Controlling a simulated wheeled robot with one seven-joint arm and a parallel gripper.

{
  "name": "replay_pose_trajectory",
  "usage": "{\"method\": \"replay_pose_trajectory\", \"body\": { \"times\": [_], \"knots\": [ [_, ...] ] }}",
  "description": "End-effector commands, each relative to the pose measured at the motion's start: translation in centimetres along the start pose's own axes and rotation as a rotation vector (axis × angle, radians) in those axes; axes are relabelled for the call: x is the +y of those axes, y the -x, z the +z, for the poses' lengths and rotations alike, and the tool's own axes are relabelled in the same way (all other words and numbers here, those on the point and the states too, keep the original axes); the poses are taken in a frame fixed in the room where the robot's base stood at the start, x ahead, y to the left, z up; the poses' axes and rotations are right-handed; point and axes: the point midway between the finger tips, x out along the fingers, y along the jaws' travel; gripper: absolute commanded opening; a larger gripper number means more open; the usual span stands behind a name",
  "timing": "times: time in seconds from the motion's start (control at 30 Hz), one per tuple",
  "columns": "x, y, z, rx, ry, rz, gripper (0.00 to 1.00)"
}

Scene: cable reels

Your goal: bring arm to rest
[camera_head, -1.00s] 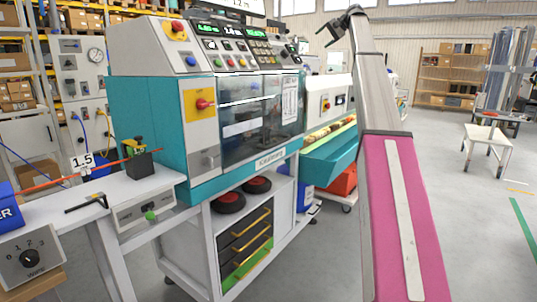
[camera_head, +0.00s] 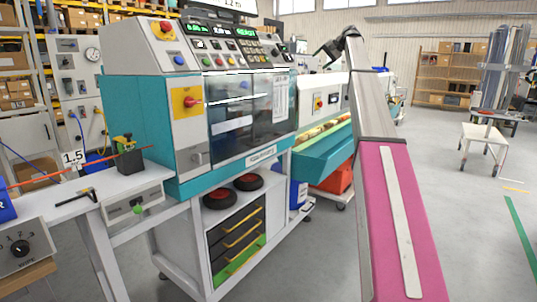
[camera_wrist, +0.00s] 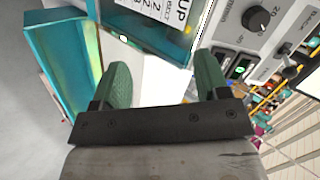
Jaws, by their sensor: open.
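My arm rises on the right of the head view, with a pink lower link and a grey upper link. My gripper (camera_head: 326,50) is small and dark at its top, bent to the left, in front of the background. In the wrist view its two green fingers (camera_wrist: 162,78) stand wide apart with nothing between them. Beyond them are a white surface and part of a teal-edged machine. The cable machine (camera_head: 232,115) stands left of my arm in the head view, and no contact with it shows.
A teal trough (camera_head: 325,160) lies behind my arm. A small white table (camera_head: 485,134) stands at far right. Grey floor is open on the right.

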Motion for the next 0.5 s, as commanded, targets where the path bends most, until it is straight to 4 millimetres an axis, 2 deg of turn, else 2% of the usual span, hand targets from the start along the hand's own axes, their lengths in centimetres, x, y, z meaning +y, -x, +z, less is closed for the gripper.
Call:
{"method": "replay_pose_trajectory", "body": {
  "times": [0.03,0.17,0.27,0.5],
  "knots": [
    [1.3,-1.3,1.0,-0.002,-0.005,0.01,0.68],
    [4.9,-4.8,3.0,-0.003,-0.017,0.045,0.68],
    [8.7,-8.3,5.4,-0.007,-0.027,0.084,0.68],
    [19.0,-17.6,13.2,-0.023,-0.045,0.203,0.68]
  ]
}}
